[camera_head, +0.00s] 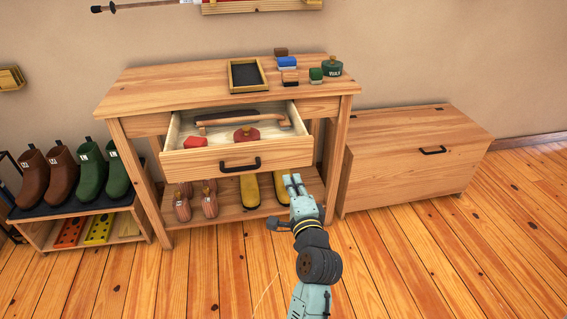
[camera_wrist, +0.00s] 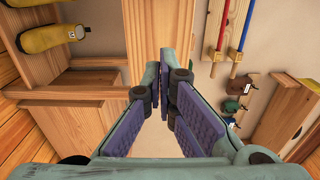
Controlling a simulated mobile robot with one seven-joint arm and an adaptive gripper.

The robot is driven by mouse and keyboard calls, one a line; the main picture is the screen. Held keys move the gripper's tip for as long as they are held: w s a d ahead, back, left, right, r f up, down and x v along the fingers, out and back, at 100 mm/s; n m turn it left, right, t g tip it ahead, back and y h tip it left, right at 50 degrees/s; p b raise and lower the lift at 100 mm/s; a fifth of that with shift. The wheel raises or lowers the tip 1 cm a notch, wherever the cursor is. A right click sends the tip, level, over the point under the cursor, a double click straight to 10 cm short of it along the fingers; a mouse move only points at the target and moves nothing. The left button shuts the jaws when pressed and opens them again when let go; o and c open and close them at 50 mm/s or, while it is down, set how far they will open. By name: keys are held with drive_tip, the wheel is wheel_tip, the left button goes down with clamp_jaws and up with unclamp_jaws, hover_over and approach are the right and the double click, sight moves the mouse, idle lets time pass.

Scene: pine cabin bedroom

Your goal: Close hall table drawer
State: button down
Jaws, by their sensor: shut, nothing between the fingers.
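The hall table (camera_head: 125,93) is a pine table against the wall, with a lower shelf. Its single drawer (camera_head: 290,153) is pulled well out, with a dark bar handle (camera_head: 240,166) on its front. A brush with a wooden handle (camera_head: 240,117) and red items lie inside it. My gripper (camera_head: 293,182) is shut and empty, its fingers pointing toward the table, just in front of and below the drawer front's right end. Whether it touches the drawer cannot be told. The wrist view shows the fingers (camera_wrist: 163,82) close together, with wooden parts of the table around them.
A tray (camera_head: 263,86), brushes and a green tin (camera_head: 332,66) stand on the tabletop. Shoes and yellow boots (camera_head: 250,190) stand on the lower shelf. A wooden chest (camera_head: 400,165) is close on the right; a shoe rack (camera_head: 70,215) is on the left. The front floor is clear.

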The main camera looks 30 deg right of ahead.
sight(283, 156)
drive_tip(key=b+x, duration=0.1)
drive_tip(key=x, duration=0.7)
drive_tip(key=shift+w, duration=0.4)
